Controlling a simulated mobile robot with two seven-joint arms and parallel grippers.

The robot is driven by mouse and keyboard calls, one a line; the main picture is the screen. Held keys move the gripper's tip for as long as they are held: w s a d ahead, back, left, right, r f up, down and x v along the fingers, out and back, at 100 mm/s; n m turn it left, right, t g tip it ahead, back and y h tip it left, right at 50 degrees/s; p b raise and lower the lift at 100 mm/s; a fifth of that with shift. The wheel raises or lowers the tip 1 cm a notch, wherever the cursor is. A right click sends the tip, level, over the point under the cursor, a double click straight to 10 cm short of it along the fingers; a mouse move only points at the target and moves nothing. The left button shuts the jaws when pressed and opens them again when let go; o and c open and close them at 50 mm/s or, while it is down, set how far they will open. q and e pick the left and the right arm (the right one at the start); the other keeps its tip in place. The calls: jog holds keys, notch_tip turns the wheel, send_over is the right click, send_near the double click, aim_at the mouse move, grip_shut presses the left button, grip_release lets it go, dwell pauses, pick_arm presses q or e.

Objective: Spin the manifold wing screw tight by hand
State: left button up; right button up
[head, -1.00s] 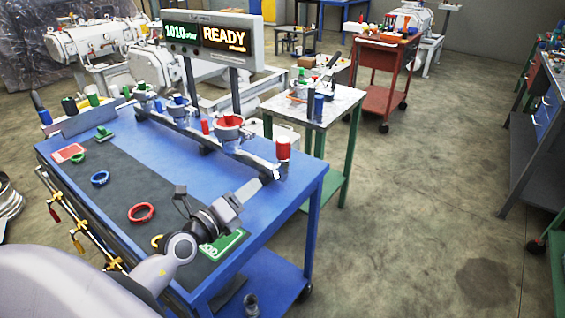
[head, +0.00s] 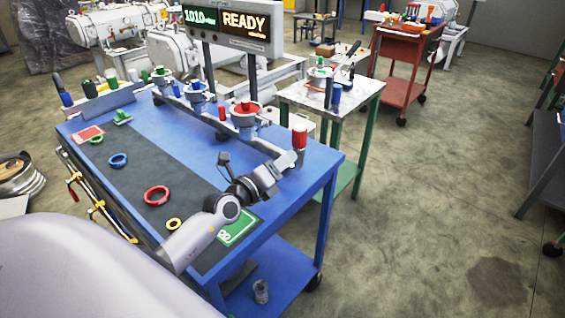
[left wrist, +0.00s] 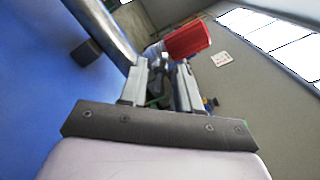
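The grey manifold (head: 215,122) runs along the back of the blue table (head: 300,195), with a red-capped part (head: 300,137) at its near right end. This red cap also shows in the left wrist view (left wrist: 187,40), just beyond my fingertips. My left gripper (head: 288,162) is at that end of the manifold, below the red cap. In the left wrist view its two fingers (left wrist: 162,72) stand apart. A small grey piece (left wrist: 164,64), possibly the wing screw, shows between or behind them; I cannot tell whether they touch it. My right gripper is not in view.
A display (head: 232,27) reading READY stands behind the manifold. A small side table (head: 350,92) stands behind.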

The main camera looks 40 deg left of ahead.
pick_arm(q)
grip_shut()
jog(key=shift+m, duration=0.3)
jog(key=m+p, duration=0.1)
jog(key=m, duration=0.1)
jog(key=shift+m, duration=0.4)
jog(key=m+p, duration=0.1)
jog(key=m, duration=0.3)
jog(key=m+p, duration=0.1)
jog(key=m, duration=0.4)
jog(key=shift+m, duration=1.7)
